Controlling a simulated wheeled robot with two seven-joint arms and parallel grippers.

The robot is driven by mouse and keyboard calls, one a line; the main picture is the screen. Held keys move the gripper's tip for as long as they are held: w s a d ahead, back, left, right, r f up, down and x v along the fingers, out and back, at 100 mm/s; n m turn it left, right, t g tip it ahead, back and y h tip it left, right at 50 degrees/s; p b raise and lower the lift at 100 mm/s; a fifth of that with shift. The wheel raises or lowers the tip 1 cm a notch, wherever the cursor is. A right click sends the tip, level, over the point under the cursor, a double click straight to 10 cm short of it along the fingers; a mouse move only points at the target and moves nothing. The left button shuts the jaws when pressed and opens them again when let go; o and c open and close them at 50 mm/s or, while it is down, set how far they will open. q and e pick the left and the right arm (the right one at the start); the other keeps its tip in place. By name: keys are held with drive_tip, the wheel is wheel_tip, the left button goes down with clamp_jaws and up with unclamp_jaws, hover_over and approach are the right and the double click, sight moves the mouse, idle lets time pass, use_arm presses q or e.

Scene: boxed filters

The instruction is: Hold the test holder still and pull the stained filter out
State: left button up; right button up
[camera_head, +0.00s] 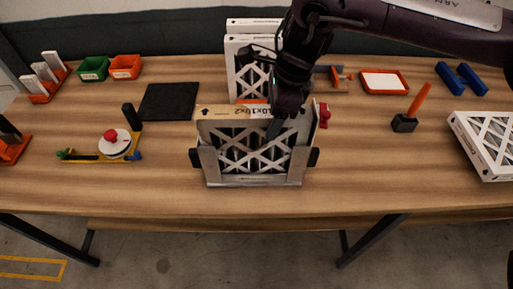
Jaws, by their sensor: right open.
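The test holder (254,181) is a grey metal stand with black knobs on both sides, near the front middle of the table. A filter with a tan top edge (225,112) and a white criss-cross face over dark pleats stands upright in it. I cannot make out a clear stain. My right gripper (281,120) is open at the filter's top edge, right of its middle. One dark finger shows in front of the filter face; the other finger is hidden, so contact cannot be told. My left gripper is not in view.
White boxed filters (236,60) stand behind the holder. Another filter (490,140) lies at the right edge. A black mat (169,101), a yellow fixture with a red knob (112,143), an orange tray (403,75) and an orange-handled tool (405,122) are around. The table front beside the holder is clear.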

drive_tip(key=shift+c, duration=1)
drive_tip(key=c, duration=0.6)
drive_tip(key=shift+r, duration=0.1)
drive_tip(key=shift+r, duration=0.2)
